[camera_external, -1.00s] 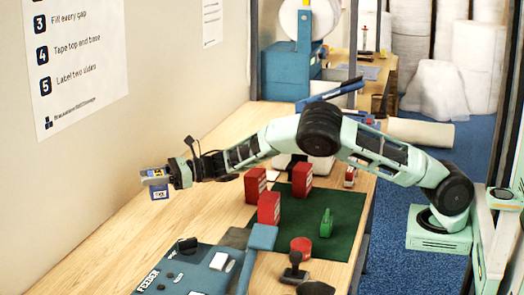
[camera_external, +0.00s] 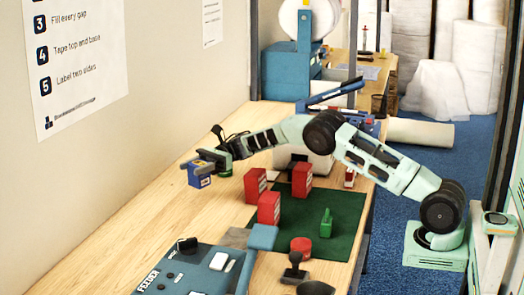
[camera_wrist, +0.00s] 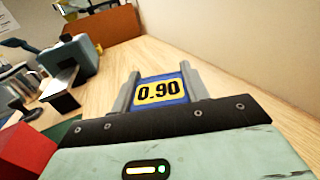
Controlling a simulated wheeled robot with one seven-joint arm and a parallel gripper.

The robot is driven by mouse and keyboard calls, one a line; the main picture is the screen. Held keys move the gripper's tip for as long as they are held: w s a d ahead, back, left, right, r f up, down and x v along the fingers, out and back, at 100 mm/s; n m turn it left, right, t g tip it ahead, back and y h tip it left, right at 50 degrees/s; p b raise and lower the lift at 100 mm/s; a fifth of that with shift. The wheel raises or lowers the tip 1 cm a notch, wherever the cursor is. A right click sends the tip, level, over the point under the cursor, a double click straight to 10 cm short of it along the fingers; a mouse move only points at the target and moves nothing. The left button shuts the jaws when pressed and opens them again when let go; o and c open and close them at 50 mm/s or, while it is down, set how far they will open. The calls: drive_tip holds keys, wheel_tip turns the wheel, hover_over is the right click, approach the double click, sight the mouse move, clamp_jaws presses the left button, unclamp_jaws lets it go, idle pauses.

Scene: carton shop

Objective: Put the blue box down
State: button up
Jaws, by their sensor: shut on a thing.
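The blue box (camera_external: 199,175) has a yellow label and is held at the end of my arm, over the left part of the wooden table. In the wrist view the blue box (camera_wrist: 161,91) shows a yellow label reading 0.90 and sits between the two grey fingers. My gripper (camera_external: 204,162) is shut on it; in the wrist view my gripper (camera_wrist: 160,92) has a finger touching each side. I cannot tell whether the box's underside touches the table.
Red boxes (camera_external: 269,208) stand on and beside a green mat (camera_external: 345,205), with a green object (camera_external: 326,224) and a round red item (camera_external: 301,246). A blue feeder (camera_external: 195,270) is at the front. The table (camera_external: 150,225) is clear left of the mat.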

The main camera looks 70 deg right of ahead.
sight(193, 184)
drive_tip(key=shift+f, duration=2.55)
drive_tip(key=shift+f, duration=0.2)
drive_tip(key=o, duration=1)
drive_tip(key=shift+r, duration=0.15)
drive_tip(key=shift+d, duration=0.1)
drive_tip(key=v, duration=0.5)
drive_tip(key=shift+b, duration=0.3)
wheel_tip(193, 184, up, 7)
drive_tip(key=shift+b, duration=0.3)
